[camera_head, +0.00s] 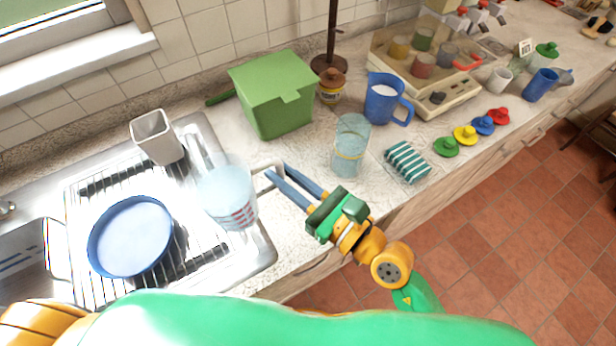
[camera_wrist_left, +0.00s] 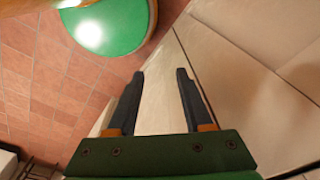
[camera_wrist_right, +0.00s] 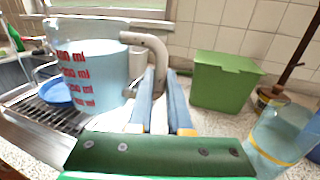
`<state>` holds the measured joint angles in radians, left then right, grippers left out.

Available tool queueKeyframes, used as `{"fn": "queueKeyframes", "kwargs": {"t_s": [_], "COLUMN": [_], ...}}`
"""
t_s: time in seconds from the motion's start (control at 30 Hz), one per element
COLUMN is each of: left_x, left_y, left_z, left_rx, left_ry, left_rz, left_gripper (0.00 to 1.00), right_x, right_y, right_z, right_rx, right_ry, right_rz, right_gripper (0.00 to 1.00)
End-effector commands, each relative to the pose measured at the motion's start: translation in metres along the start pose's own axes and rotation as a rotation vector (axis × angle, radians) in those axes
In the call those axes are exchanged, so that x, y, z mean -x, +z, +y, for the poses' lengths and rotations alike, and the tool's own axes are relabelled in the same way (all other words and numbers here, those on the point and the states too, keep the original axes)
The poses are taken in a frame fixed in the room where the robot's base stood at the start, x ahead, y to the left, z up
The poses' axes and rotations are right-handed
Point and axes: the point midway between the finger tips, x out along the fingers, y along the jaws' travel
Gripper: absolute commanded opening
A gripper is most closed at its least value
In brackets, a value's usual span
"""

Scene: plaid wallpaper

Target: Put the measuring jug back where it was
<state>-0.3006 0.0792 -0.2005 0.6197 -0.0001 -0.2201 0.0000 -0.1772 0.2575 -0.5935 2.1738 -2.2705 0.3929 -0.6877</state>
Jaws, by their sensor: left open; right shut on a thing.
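The measuring jug (camera_head: 228,196) is clear with red markings and stands out over the right side of the sink's drainer. It also shows in the right wrist view (camera_wrist_right: 100,75), upright, with red ml marks and pale bluish contents. My right gripper (camera_head: 277,174) is shut on the jug's handle, which sits between its fingers in the right wrist view (camera_wrist_right: 160,85). Whether the jug's base touches the drainer is hard to tell. My left gripper (camera_wrist_left: 158,75) is open and empty in the left wrist view, in front of pale cabinet fronts; it is not visible in the head view.
A blue round bowl (camera_head: 131,236) and a grey square cup (camera_head: 157,137) are on the drainer (camera_head: 190,270). A green bin (camera_head: 273,95), glass (camera_head: 350,146), blue jug (camera_head: 387,98) and striped cloth (camera_head: 407,161) stand along the counter. Bare counter lies between the drainer and glass.

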Motion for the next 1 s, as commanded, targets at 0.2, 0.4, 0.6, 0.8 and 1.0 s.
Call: {"fn": "queueKeyframes", "kwargs": {"t_s": [0.2,0.4,0.6,0.8,1.0], "left_x": [-0.024,-0.062,-0.097,-0.113,-0.132], "left_y": [0.002,0.005,0.008,0.009,0.011], "left_z": [0.0,0.001,0.001,0.001,0.002], "left_rx": [0.0,0.001,0.001,0.001,0.001], "left_ry": [0.0,0.0,0.0,-0.001,-0.001], "left_rz": [0.001,0.001,0.001,0.001,0.001], "left_gripper": [0.51,0.51,0.51,0.51,0.51], "right_x": [-0.002,-0.003,-0.004,-0.004,-0.004], "right_y": [-0.023,-0.052,-0.078,-0.09,-0.116], "right_z": [-0.041,-0.081,-0.106,-0.118,-0.122], "right_rx": [0.008,0.004,0.002,0.0,-0.003], "right_ry": [0.0,-0.002,-0.003,-0.002,-0.002], "right_rz": [-0.001,-0.001,-0.002,-0.001,-0.002], "right_gripper": [0.0,0.0,0.0,0.0,0.0]}}
